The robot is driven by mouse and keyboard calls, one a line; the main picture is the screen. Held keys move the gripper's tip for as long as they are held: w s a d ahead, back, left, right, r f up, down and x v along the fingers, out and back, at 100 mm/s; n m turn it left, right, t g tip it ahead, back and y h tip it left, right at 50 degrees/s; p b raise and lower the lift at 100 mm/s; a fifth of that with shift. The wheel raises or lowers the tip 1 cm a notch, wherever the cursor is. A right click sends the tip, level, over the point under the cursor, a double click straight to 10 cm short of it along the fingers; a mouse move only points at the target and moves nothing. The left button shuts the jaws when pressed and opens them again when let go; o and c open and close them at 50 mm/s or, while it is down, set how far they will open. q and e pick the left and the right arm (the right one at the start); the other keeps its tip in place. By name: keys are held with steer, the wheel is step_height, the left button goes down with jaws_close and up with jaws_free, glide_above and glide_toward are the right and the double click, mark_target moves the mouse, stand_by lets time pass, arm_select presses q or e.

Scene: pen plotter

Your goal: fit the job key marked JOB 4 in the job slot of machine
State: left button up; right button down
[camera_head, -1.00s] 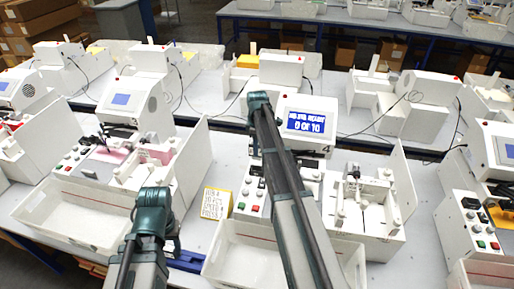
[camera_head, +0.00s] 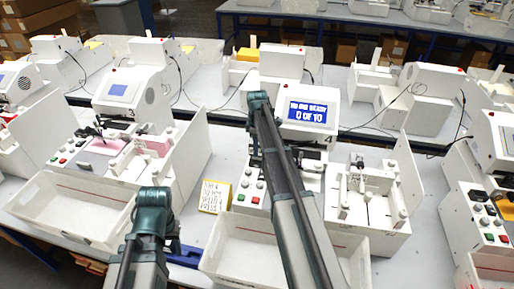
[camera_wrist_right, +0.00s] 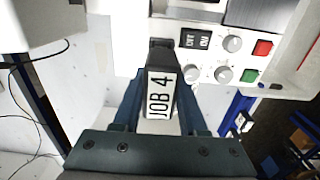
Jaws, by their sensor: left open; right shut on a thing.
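The job key (camera_wrist_right: 160,95) is black with a white label reading JOB 4. In the right wrist view it is held between the fingers of my right gripper (camera_wrist_right: 160,112), which is shut on it. Its far end lies beside the left edge of the white control panel (camera_wrist_right: 208,58); I cannot tell whether they touch. I cannot make out the job slot. In the head view the machine (camera_head: 308,112), marked 4, has a lit screen ending in 0 OF 10. My right arm covers part of its panel and hides the gripper. My left gripper (camera_head: 172,236) is low at the left, mostly hidden.
A white bin (camera_head: 225,265) is in front of the machine, and another bin (camera_head: 75,212) is at the left. A blue rack (camera_head: 187,256) lies between them. Similar machines stand on both sides.

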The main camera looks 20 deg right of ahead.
steer(key=shift+f+b, duration=1.55)
steer(key=shift+f, duration=0.05)
steer(key=shift+c, duration=1.8)
jaws_free()
steer(key=shift+r, duration=0.1)
step_height(320, 180, up, 14)
steer(key=p, duration=1.4)
steer(key=shift+f, duration=0.2)
steer(key=s+a+f+m+b, duration=0.2)
steer(key=s+a+f+b, duration=0.4)
steer(key=s+a, duration=0.3)
steer(key=s+a+f+m+b, duration=0.2)
steer(key=s+a+f+b, duration=0.4)
steer(key=s+a, duration=0.4)
steer(key=s+a+f+m+h+b, duration=0.1)
steer(key=s+a+f+m+b, duration=0.1)
steer(key=s+a+f+b, duration=0.5)
steer(key=s+a, duration=0.2)
steer(key=s, duration=0.1)
steer(key=shift+a+m, duration=0.4)
